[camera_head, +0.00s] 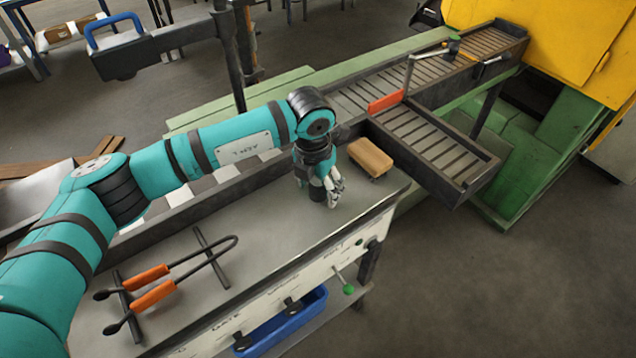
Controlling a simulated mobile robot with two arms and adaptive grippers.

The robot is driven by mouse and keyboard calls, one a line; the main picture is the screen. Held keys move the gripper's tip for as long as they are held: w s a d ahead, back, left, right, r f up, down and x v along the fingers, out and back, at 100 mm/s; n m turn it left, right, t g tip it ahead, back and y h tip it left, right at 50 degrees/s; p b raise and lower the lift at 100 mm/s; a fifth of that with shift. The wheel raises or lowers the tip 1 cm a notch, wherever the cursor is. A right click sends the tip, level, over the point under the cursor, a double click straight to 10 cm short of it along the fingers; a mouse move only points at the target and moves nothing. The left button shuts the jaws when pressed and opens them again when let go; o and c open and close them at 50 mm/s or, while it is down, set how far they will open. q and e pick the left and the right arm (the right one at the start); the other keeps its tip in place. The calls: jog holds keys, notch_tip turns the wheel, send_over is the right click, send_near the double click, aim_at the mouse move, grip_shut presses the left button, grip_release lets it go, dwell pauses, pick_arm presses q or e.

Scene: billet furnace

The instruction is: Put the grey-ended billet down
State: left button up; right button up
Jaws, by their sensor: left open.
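My left gripper (331,187) is at the right part of the grey bench top (265,235), pointing down, with its pale fingers open. My right gripper is not in view.
A tan block (370,158) lies right of the gripper, near the roller tray (430,143). Orange-handled tongs (165,285) rest on the bench at left. A blue bin (285,328) sits below the front edge. The middle of the bench is clear.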

pick_arm(q)
grip_shut()
dwell(0.3)
jog(key=shift+w+r, duration=0.1)
jog(key=shift+r, duration=0.1)
